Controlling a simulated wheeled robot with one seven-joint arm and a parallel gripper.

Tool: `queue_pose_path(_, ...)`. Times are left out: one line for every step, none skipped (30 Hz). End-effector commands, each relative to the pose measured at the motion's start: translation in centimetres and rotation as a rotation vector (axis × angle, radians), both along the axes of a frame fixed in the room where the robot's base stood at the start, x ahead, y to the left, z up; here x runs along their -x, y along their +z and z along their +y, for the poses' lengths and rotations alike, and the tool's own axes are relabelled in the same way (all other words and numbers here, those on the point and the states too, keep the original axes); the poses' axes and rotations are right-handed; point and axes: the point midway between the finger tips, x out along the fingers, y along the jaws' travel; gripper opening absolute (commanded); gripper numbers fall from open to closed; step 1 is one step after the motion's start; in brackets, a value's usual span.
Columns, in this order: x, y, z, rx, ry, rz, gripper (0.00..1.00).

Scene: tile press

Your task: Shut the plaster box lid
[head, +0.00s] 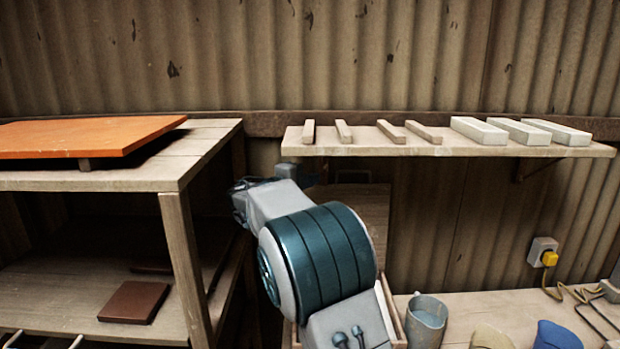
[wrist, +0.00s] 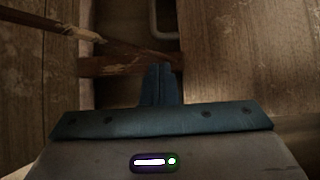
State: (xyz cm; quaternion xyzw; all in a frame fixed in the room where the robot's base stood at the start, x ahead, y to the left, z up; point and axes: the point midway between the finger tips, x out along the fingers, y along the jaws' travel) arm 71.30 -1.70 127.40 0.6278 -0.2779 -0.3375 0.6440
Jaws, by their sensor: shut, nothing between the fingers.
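In the head view, a brown wooden panel (head: 362,212) stands upright behind my arm, under the wall shelf. It looks like the raised lid of the plaster box. Part of a pale wooden box wall (head: 394,312) shows beside my forearm; my arm hides most of the box. In the wrist view, my gripper (wrist: 161,70) is shut and empty, its blue fingers together. Brown wood (wrist: 245,50) fills the right side, and a reddish-brown wooden bar (wrist: 118,65) lies by the fingertips. I cannot tell whether they touch. In the head view the fingertips cannot be made out.
A wall shelf (head: 372,145) with wooden strips and white blocks (head: 525,131) hangs above my arm. A wooden rack (head: 178,235) with an orange board (head: 85,137) stands at left. A grey mug (head: 427,322) and a blue object (head: 556,336) stand on the bench at right.

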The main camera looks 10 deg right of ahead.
Motion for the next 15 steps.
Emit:
queue_pose_path(-0.6, 0.3, -1.0, 0.001, -0.004, 0.002, 0.00)
queue_pose_path(-1.0, 0.2, -1.4, 0.001, -0.004, 0.002, 0.00)
queue_pose_path(-1.5, 0.2, -2.0, 0.001, -0.003, 0.003, 0.00)
queue_pose_path(-1.8, 0.2, -2.4, 0.001, -0.003, 0.003, 0.00)
queue_pose_path(-2.1, 0.1, -2.8, 0.001, -0.003, 0.003, 0.00)
queue_pose_path(-2.5, 0.0, -3.3, 0.001, -0.002, 0.003, 0.00)
queue_pose_path(-2.8, -0.1, -3.7, 0.000, -0.002, 0.003, 0.00)
queue_pose_path(-3.1, -0.1, -4.0, -0.001, -0.001, 0.002, 0.00)
queue_pose_path(-3.4, -0.1, -4.3, -0.001, -0.001, 0.002, 0.00)
queue_pose_path(-3.6, -0.2, -4.6, -0.001, -0.001, 0.002, 0.00)
queue_pose_path(-3.8, -0.3, -4.8, 0.000, -0.001, 0.003, 0.00)
queue_pose_path(-4.0, -0.3, -5.0, -0.001, 0.000, 0.002, 0.00)
queue_pose_path(-4.1, -0.3, -5.2, -0.001, 0.001, 0.002, 0.00)
queue_pose_path(-4.1, -0.3, -5.3, -0.001, 0.001, 0.002, 0.00)
queue_pose_path(-4.2, -0.4, -5.3, 0.000, 0.001, 0.001, 0.00)
